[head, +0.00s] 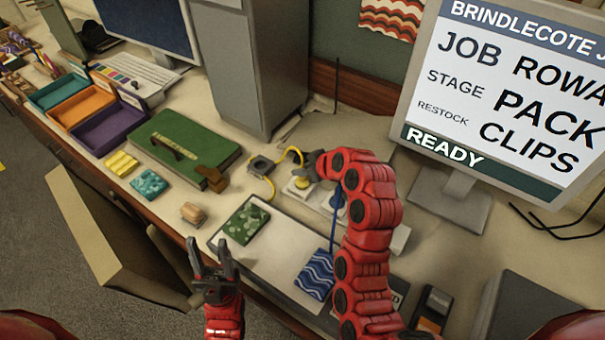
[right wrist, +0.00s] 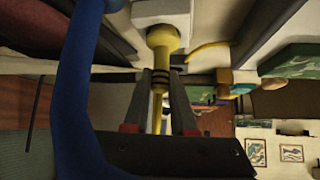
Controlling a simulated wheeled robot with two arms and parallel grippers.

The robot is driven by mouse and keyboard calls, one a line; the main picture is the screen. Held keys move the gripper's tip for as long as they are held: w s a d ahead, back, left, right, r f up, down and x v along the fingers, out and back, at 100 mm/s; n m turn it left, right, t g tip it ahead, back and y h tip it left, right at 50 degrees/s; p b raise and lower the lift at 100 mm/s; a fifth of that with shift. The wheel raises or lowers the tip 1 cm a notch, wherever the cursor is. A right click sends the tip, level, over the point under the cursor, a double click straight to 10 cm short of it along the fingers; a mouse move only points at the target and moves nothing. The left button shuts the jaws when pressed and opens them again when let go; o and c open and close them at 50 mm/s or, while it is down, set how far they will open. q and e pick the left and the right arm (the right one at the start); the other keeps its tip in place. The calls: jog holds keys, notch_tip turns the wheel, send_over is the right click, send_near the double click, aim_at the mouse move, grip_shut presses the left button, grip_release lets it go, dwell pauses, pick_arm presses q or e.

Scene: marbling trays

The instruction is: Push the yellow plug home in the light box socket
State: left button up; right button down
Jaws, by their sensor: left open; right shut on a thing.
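The yellow plug (head: 302,182) is at a white socket block (head: 291,191) in the head view. In the right wrist view the yellow plug (right wrist: 163,40) meets the white socket (right wrist: 160,11); how deep it sits I cannot tell. My right gripper (head: 312,164) is shut on the plug; its fingers (right wrist: 161,76) flank the ribbed back end. The yellow cord (head: 286,155) loops to a small dark box (head: 261,166). My left gripper (head: 211,250) is open and empty, in front of the white light panel (head: 272,255).
A blue cord (right wrist: 72,90) passes close beside my right gripper. A second socket block (head: 328,207) stands beside the first. Green (head: 246,224) and blue (head: 316,274) patterned pieces lie on the panel. A green book (head: 180,140) and monitor (head: 500,95) flank the area.

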jog(key=shift+f, duration=0.4)
jog(key=c, duration=0.7)
grip_release()
jog(key=shift+o, duration=0.2)
jog(key=shift+s+r, duration=0.1)
jog(key=shift+s+d+r+b, duration=0.15)
jog(key=shift+d+r+b, duration=0.05)
jog(key=shift+b, duration=0.2)
jog(key=v, duration=0.3)
jog(key=shift+r+p, duration=0.35)
jog(key=shift+p, duration=0.05)
jog(key=p+v, duration=1.1)
jog(key=v, duration=0.2)
jog(key=shift+s, duration=0.2)
